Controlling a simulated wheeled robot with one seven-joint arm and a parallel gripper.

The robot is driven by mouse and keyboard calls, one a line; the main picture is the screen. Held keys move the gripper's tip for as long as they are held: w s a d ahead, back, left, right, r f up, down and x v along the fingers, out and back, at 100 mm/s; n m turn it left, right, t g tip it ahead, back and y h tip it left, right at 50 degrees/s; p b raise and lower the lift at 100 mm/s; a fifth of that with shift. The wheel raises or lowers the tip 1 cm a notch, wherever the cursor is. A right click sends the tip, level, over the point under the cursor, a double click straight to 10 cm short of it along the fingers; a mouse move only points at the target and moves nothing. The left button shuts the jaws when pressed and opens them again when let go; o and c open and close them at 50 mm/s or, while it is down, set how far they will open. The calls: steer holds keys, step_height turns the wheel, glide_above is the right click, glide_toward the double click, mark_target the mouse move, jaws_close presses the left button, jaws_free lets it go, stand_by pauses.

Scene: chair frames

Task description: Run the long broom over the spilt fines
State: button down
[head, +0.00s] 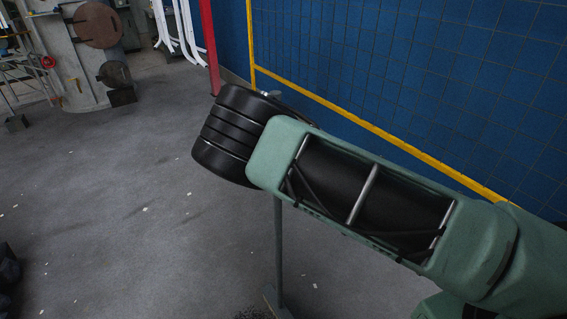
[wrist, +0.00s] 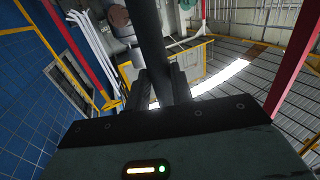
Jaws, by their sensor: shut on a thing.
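In the wrist view my gripper (wrist: 160,85) is shut on the dark round handle of the long broom (wrist: 150,35), with one finger on each side of it. In the head view the broom (head: 279,250) shows as a thin grey-green pole standing nearly upright below my arm, with a flat block at its foot on the floor. Its upper part and my gripper are hidden behind my arm there. A dark grainy patch, which looks like the spilt fines (head: 254,313), lies beside the foot at the bottom edge, mostly cut off.
A blue mesh fence (head: 430,70) with a yellow frame runs along the right behind my arm. A red post (head: 209,45) and white curved frames (head: 178,30) stand at the back. A grey machine (head: 70,60) is at far left. The grey floor (head: 120,210) is open, with pale flecks.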

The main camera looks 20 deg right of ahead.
steer(key=s+a+p, duration=0.1)
steer(key=s+a, duration=0.2)
steer(key=a, duration=1)
steer(key=shift+s+a, duration=0.25)
steer(key=shift+s, duration=0.15)
steer(key=shift+r, duration=0.1)
steer(key=w+d+r+p, duration=0.1)
steer(key=w+d+r, duration=0.1)
steer(key=d, duration=0.4)
steer(key=w+d+r+p, duration=0.2)
steer(key=d+r, duration=0.1)
steer(key=d, duration=0.4)
steer(key=shift+d, duration=0.4)
stand_by(0.7)
